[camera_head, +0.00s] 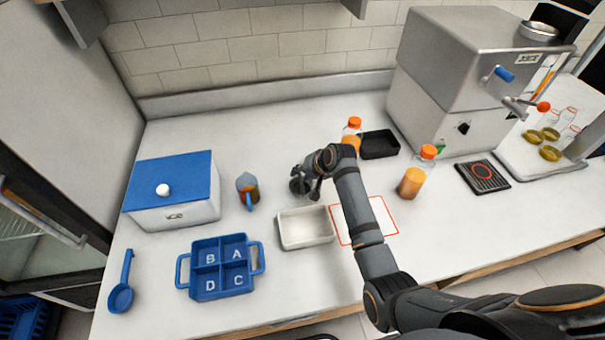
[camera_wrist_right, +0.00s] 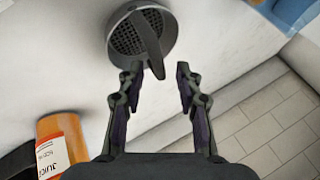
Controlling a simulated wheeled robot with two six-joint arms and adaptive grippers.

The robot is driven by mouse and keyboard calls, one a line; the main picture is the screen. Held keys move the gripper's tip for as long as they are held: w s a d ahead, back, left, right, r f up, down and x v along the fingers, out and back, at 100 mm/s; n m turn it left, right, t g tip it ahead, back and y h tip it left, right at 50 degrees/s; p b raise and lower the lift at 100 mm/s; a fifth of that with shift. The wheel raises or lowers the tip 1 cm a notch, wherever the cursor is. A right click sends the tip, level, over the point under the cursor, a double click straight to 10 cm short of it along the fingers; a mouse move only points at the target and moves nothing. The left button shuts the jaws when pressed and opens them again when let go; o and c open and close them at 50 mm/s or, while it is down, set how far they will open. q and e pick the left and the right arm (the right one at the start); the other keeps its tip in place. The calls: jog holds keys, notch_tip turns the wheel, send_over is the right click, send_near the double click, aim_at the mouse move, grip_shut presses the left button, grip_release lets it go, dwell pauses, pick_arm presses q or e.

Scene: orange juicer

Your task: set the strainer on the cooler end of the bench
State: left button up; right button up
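The strainer (camera_wrist_right: 128,38) is a round dark grey cup with a mesh bottom and a bar-like handle, on the white bench in the right wrist view. In the head view the strainer (camera_head: 297,186) is small and partly hidden by my right gripper. In the head view the right gripper (camera_head: 309,185) is over mid-bench. The cooler (camera_head: 172,214), a white box with a blue lid, stands at the bench's left end. My left gripper is not in view.
A jug (camera_head: 247,188) stands right of the cooler. A blue caddy (camera_head: 221,284), blue scoop (camera_head: 121,297) and white tray (camera_head: 305,242) lie in front. Juice bottles (camera_head: 412,180), a black tray (camera_head: 379,144) and the juicer (camera_head: 450,75) are to the right.

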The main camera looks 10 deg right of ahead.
jog(key=v, duration=1.2)
